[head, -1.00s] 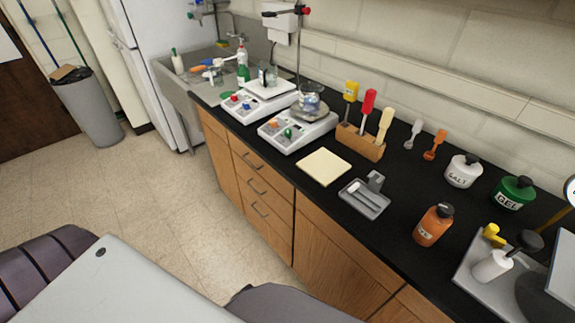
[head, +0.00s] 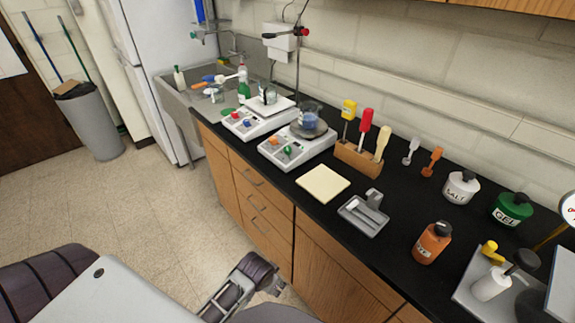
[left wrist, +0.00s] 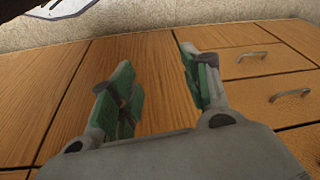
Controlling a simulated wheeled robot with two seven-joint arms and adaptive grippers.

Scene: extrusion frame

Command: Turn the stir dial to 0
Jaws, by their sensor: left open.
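Two white stirrer plates stand on the black counter. The nearer plate (head: 271,153) has an orange knob (head: 273,141) and a green knob (head: 290,150) on its front, and a beaker of blue liquid (head: 309,118) on its round top. The farther plate (head: 243,127) has a red knob (head: 235,115) and a blue knob (head: 248,122). The markings are too small to read, so I cannot tell which knob is the stir dial. My left gripper (left wrist: 156,58) is open and empty, its green-padded fingers apart in front of the wooden cabinet fronts. My right gripper is out of view.
A beige pad (head: 323,183), a grey tray (head: 362,216) and a wooden holder (head: 357,158) with coloured-handled tools stand right of the plates. Several bottles, including an orange one (head: 432,243), stand farther right. A sink (head: 180,98) lies at left. The floor before the drawers is open.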

